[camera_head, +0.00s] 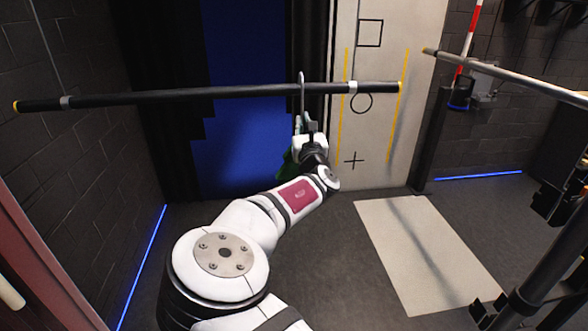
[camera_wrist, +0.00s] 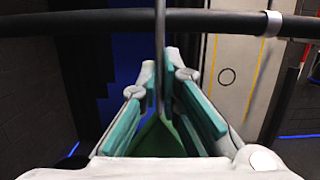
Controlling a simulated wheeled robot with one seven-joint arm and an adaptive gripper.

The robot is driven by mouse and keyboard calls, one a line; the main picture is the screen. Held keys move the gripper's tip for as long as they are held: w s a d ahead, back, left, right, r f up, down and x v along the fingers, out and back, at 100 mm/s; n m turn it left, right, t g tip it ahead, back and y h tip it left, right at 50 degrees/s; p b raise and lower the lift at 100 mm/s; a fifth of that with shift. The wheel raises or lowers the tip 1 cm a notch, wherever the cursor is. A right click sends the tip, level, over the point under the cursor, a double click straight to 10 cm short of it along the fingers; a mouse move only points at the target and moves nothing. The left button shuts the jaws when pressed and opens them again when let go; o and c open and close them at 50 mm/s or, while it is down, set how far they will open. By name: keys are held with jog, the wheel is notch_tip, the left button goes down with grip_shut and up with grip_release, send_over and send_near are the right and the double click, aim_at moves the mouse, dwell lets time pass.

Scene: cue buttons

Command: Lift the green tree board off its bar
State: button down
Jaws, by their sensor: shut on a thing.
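The green tree board (camera_wrist: 158,140) shows between and below my fingers in the wrist view. In the head view only a small dark green part (camera_head: 287,164) shows beside my wrist; my arm hides the rest. A thin grey hook (camera_head: 301,84) rises from the board, and its top loops over the black bar (camera_head: 220,92). My gripper (camera_head: 304,128) is just below the bar, its teal-padded fingers (camera_wrist: 161,78) closed around the hook's stem. Whether the hook's curve touches the bar is too small to tell.
Another bar (camera_head: 500,73) is at right. A pale mat (camera_head: 430,255) lies on the floor. Dark brick walls stand at the sides.

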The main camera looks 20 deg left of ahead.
jog(key=shift+s+d+r+p, duration=0.1)
jog(key=shift+s+d+p, duration=0.45)
jog(key=shift+s, duration=0.25)
jog(key=shift+s+d+r+p, duration=0.1)
jog(key=shift+s+d+p, duration=0.3)
jog(key=shift+s+p, duration=0.35)
